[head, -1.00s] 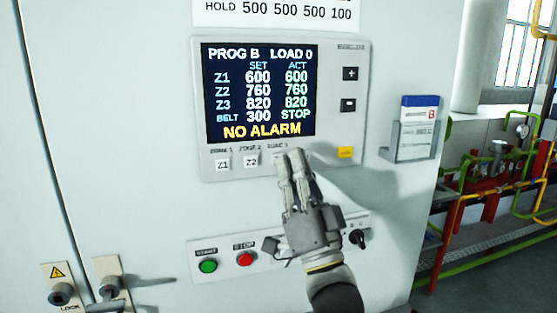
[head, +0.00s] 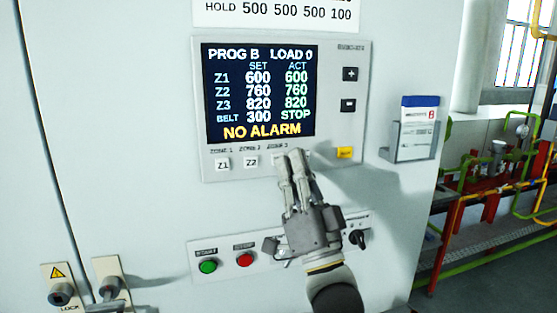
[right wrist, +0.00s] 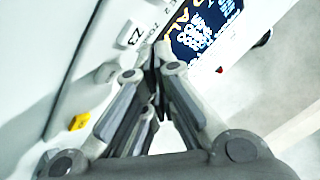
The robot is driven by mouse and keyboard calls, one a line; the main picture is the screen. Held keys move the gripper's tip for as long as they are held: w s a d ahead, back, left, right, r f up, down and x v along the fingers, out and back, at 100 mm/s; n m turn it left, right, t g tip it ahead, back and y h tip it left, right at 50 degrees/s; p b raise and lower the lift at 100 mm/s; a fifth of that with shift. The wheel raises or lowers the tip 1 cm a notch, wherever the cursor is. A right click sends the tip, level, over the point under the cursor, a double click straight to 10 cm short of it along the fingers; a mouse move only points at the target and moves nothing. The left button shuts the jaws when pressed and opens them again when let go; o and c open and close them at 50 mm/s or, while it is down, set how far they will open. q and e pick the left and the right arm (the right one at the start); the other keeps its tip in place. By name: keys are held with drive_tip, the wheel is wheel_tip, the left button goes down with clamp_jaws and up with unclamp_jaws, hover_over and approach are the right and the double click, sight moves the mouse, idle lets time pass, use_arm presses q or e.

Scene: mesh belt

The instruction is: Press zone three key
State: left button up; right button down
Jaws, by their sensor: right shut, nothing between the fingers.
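The control panel (head: 192,120) is on a pale cabinet front. Its screen (head: 260,92) reads PROG B, LOAD 0, Z3 820 set and 820 actual, belt STOP, NO ALARM. Keys Z1 (head: 222,164) and Z2 (head: 251,161) are in clear view. The zone three key (head: 277,159) is mostly hidden behind my right gripper (head: 290,153) in the head view. In the right wrist view the Z3 key (right wrist: 133,34) shows beside the fingertips of my right gripper (right wrist: 154,62). The right fingers are together and empty; I cannot tell whether they touch the key. My left gripper is not in view.
Plus (head: 350,74) and minus (head: 348,105) keys and a yellow key (head: 345,153) are on the panel's right. Below are a green button (head: 208,266), a red button (head: 245,259) and a black rotary switch (head: 357,238). A card holder (head: 412,145) juts out at right.

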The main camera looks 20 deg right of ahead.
drive_tip(key=shift+w, duration=0.15)
drive_tip(key=shift+w, duration=0.3)
drive_tip(key=shift+w, duration=0.35)
idle(0.8)
idle(0.3)
drive_tip(key=shift+s, duration=0.8)
drive_tip(key=shift+s+p, duration=0.35)
drive_tip(key=shift+s, duration=2.15)
